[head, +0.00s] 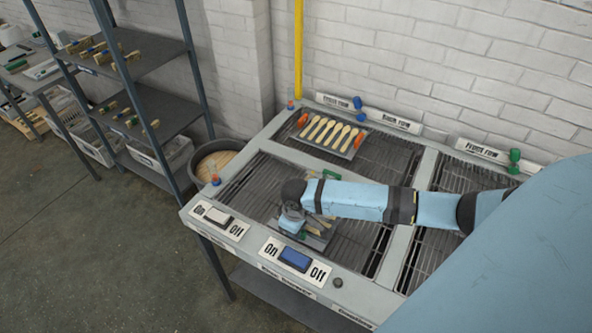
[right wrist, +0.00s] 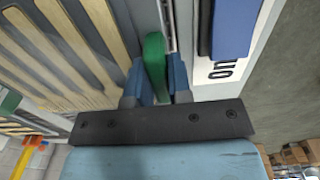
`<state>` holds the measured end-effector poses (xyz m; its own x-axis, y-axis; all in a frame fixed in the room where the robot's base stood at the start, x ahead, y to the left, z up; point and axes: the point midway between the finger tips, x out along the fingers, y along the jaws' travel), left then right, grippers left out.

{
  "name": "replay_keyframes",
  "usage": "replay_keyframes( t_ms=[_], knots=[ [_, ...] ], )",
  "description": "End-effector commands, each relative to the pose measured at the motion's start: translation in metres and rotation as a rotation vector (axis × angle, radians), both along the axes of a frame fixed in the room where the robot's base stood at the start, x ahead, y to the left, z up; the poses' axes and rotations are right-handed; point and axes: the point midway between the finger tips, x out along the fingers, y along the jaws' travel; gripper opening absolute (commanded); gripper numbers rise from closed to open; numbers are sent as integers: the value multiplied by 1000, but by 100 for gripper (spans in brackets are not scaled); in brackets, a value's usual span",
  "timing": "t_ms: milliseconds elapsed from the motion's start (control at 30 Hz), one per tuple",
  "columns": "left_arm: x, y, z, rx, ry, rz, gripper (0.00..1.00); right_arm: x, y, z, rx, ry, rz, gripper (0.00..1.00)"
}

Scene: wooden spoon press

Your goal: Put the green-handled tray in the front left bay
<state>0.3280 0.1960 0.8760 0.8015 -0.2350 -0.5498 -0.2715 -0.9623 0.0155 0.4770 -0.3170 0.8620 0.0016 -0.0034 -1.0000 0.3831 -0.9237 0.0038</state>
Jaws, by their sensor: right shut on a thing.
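The green-handled tray (head: 318,240) is mostly hidden under my right arm in the head view, over the front left bay (head: 258,182). The right wrist view shows its pale wooden spoons (right wrist: 62,50) in a row and its green handle (right wrist: 154,62). My right gripper (head: 293,224) is shut on that handle; its blue fingers (right wrist: 156,82) stand on either side of it. I cannot tell whether the tray rests on the slats or hangs just above them. My left gripper is not in view.
An orange-handled tray (head: 329,136) of spoons lies in the back left bay. White On/Off panels with a white switch (head: 217,216) and a blue switch (head: 295,259) line the front edge. A shelf rack (head: 150,110) stands left. The right bays look empty where visible.

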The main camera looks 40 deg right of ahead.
Motion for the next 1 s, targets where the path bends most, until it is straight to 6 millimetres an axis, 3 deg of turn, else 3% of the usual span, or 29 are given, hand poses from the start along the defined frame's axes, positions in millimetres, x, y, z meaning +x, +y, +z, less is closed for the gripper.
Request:
replay_keyframes(
  t_ms=[233, 267, 367, 733, 867, 1000],
  knots=[
    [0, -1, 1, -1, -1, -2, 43, 0, 0, -2, 0, -1, 0, 0],
    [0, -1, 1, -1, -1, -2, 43, 0, 0, -3, 1, -1, 0, 21],
    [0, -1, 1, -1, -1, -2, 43, 0, 0, -2, 0, -1, 0, 44],
    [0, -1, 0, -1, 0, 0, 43, 1, 0, 4, 0, -2, 0, 44],
    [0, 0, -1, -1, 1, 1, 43, 1, 0, 23, 0, -3, 0, 44],
    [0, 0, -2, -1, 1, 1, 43, 1, 0, 54, 0, -5, 1, 44]
  ],
)
